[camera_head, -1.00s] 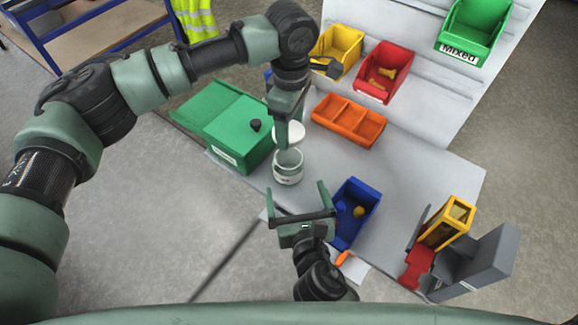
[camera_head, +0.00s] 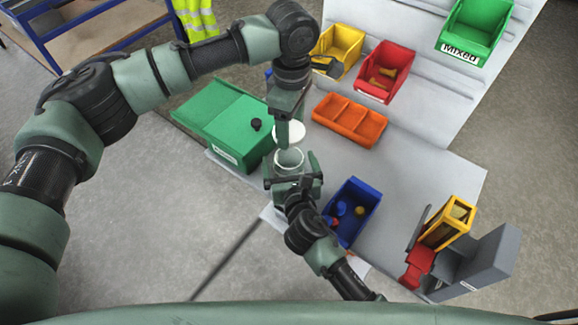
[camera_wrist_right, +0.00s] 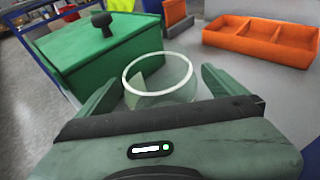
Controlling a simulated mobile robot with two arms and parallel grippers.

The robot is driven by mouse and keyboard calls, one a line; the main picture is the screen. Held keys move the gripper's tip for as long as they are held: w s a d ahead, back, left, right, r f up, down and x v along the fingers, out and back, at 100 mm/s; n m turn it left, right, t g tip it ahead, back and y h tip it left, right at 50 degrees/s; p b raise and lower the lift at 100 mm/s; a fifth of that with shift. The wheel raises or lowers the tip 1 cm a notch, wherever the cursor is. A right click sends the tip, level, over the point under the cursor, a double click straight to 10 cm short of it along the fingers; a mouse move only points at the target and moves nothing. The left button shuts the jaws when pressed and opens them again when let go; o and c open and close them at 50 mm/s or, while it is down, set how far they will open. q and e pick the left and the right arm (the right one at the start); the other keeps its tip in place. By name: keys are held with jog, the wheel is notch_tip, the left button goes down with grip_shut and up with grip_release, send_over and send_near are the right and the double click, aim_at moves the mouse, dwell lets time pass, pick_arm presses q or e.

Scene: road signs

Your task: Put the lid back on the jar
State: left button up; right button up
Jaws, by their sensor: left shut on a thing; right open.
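The jar (camera_head: 289,160) stands upright and open on the grey table, in front of the green box. In the right wrist view the clear jar (camera_wrist_right: 160,78) lies between the fingers of my right gripper (camera_wrist_right: 165,85). In the head view my right gripper (camera_head: 291,170) is open around the jar's near side; contact cannot be told. The white lid (camera_head: 291,132) is held by my left gripper (camera_head: 287,125), which is shut on it above and slightly behind the jar. The left fingers partly hide the lid.
A green box (camera_head: 232,125) with a black knob stands left of the jar. An orange divided tray (camera_head: 349,120) is behind to the right. A blue bin (camera_head: 361,207) with small parts is at the right. Red and yellow bins hang behind.

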aim_at(289, 165)
jog(key=c, duration=2.2)
pick_arm(q)
jog(key=shift+f, duration=2.45)
pick_arm(e)
grip_shut()
pick_arm(q)
jog(key=shift+f, duration=0.15)
jog(key=shift+f, duration=0.75)
jog(key=shift+f, duration=0.6)
